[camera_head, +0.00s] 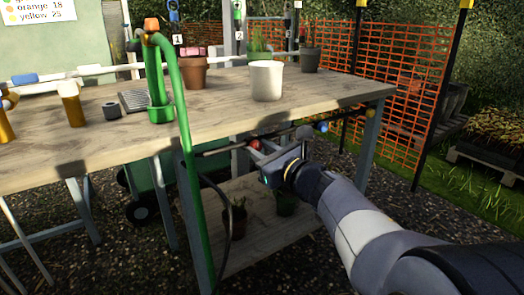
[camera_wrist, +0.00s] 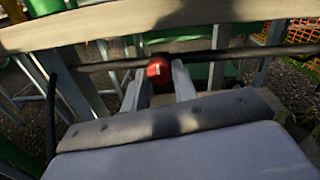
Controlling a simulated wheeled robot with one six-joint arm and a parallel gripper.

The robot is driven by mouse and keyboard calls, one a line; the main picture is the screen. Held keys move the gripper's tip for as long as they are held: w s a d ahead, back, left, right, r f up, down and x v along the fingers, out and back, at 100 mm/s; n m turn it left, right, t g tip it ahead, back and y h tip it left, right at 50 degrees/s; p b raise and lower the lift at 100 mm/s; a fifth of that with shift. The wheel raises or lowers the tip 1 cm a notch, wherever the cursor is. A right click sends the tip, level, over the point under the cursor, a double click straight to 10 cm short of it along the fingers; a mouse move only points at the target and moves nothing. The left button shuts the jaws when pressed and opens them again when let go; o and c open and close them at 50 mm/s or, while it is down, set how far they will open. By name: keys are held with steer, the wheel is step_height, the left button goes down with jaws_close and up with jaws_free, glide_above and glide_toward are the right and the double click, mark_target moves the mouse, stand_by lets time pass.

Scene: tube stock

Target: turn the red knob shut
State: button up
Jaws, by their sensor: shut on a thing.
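The red knob (camera_wrist: 159,71) sits on a dark pipe (camera_wrist: 108,65) that runs beneath the front edge of the bench. A pale mark shows on its face. In the head view the red knob (camera_head: 254,144) is small, just beyond my fingers. My gripper (camera_wrist: 158,78) reaches in under the bench top from the front, with one finger on each side of the knob, and is shut on it. In the head view my gripper (camera_head: 262,149) is partly blurred by distance. The fingertips' contact points are hard to make out.
The wooden bench top (camera_head: 225,113) overhangs close above my gripper. A green standpipe (camera_head: 185,110) rises at the left. A blue knob (camera_head: 321,127) sits farther right below the bench. A lower shelf (camera_head: 265,236) holds plant pots. Orange netting (camera_head: 405,85) stands behind at the right.

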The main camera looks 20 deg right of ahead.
stand_by(0.4)
steer(key=o, duration=1)
steer(key=p+v, duration=0.2)
steer(key=v, duration=0.8)
steer(key=shift+s+d+p, duration=0.15)
steer(key=shift+s+p, duration=0.2)
steer(key=shift+s, duration=0.05)
steer(key=shift+w, duration=0.1)
steer(key=b+x, duration=0.2)
steer(key=x, duration=0.8)
steer(key=shift+w+b, duration=0.35)
